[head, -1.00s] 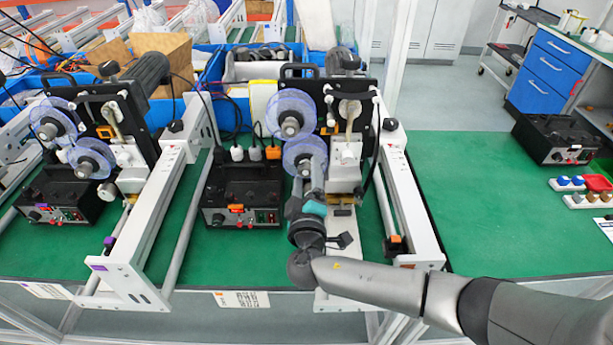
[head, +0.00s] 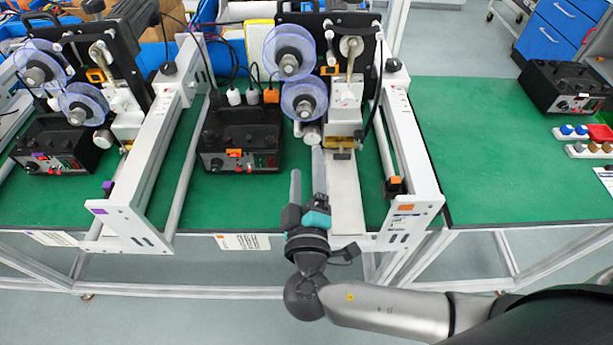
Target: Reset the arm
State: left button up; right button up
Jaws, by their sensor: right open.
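My right arm comes in from the lower right. Its gripper (head: 307,182) points away from me, with its two grey fingers apart and nothing between them. It is in front of the middle coder machine (head: 328,60), over the near part of the green table (head: 480,150). The fingertips are just below the lower clear-blue reel (head: 304,98) in the picture; I cannot tell whether they touch anything. The upper reel (head: 289,52) is above it. My left gripper is not in view.
A black control box (head: 240,140) stands left of the gripper. White rail frames (head: 410,150) flank the machine. A second coder machine (head: 85,80) stands at the left. Another black box (head: 565,88) and coloured buttons (head: 575,130) are at the right. The green table between is clear.

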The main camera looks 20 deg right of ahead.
jog(key=shift+s+a, duration=0.2)
jog(key=shift+s, duration=0.45)
